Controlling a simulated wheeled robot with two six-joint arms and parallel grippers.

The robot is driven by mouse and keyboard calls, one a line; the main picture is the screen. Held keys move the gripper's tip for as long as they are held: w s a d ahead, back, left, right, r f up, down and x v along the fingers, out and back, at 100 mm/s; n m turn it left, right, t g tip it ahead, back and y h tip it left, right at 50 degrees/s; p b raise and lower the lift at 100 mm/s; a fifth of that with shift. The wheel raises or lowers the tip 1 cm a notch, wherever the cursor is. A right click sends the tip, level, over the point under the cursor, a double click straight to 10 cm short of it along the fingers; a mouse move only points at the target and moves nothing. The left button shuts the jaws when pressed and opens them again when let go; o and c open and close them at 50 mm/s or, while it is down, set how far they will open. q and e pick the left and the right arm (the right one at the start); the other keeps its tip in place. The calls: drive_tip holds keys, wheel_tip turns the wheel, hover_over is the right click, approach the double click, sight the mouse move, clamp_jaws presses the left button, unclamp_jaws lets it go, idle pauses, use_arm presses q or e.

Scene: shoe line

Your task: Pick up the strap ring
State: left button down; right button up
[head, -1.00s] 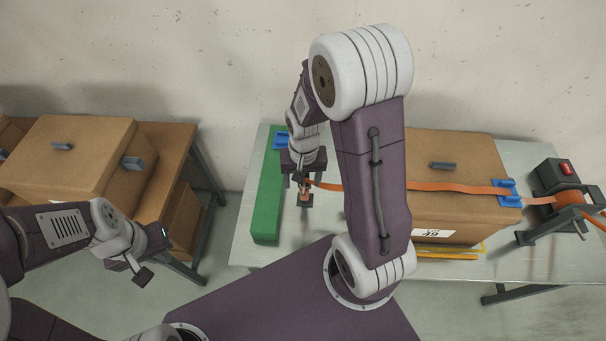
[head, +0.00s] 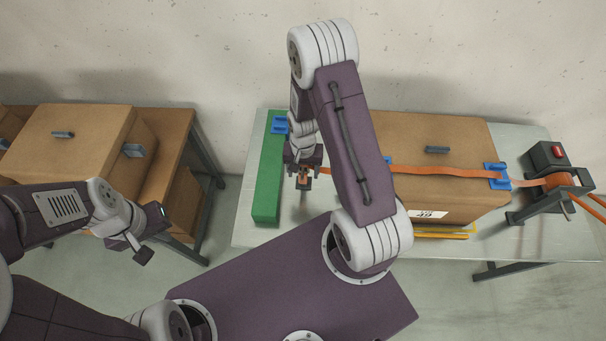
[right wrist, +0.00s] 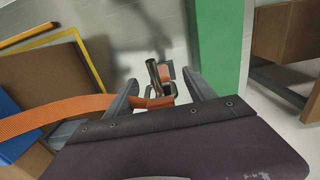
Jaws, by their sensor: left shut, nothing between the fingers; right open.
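The strap ring (right wrist: 163,88) is a small metal piece at the free end of the orange strap (right wrist: 90,106). In the right wrist view it shows in the gap between the fingers of my right gripper (right wrist: 160,92), which is open. I cannot tell if either finger touches it. In the head view my right gripper (head: 304,180) points down beside the green block, and the orange strap (head: 435,170) runs to it across the box top. The ring is hard to make out there. My left gripper (head: 141,252) is shut and empty, far left of the table.
A green block (head: 267,190) stands close left of my right gripper. A carton (head: 455,145) with blue corner pieces (head: 496,172) sits to the right, and a strap reel (head: 552,172) beyond it. Brown boxes (head: 60,145) stand on another table at the left.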

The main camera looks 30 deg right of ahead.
wheel_tip(320, 180, down, 2)
drive_tip(key=shift+w, duration=0.1)
clamp_jaws()
drive_tip(key=shift+r, duration=0.55)
drive_tip(key=s+a+p, duration=0.3)
drive_tip(key=s+a, duration=0.1)
drive_tip(key=s, duration=0.3)
drive_tip(key=s+a+p, duration=0.4)
drive_tip(key=s+a, duration=0.1)
drive_tip(key=s, duration=0.3)
drive_tip(key=shift+s+a+r, duration=0.2)
drive_tip(key=shift+s, duration=0.1)
